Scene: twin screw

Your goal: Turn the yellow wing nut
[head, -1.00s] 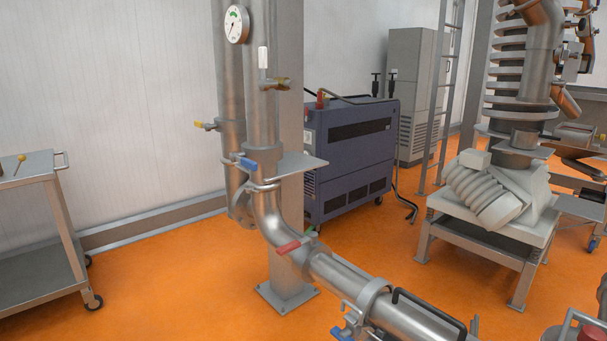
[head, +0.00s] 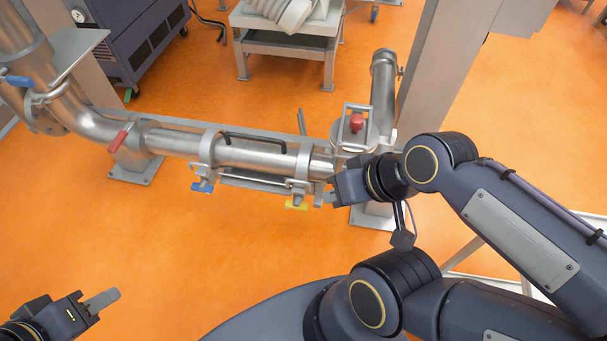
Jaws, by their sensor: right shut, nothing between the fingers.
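The yellow wing nut (head: 297,205) hangs under a clamp at the right end of the horizontal steel pipe (head: 255,154). A blue wing nut (head: 203,186) sits under another clamp to its left. My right gripper (head: 322,199) is just right of the yellow wing nut, pointing left towards it. It is shut with nothing between its fingers, and whether it touches the nut cannot be told. My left gripper (head: 104,300) is at the bottom left, low over the floor and far from the pipe. Its jaw opening cannot be made out.
A black handle (head: 255,138) rises from the pipe. A red knob (head: 356,123) tops the fitting right of it. A red lever (head: 118,141) and a blue lever (head: 19,82) are at the left. The orange floor (head: 200,250) in front is clear.

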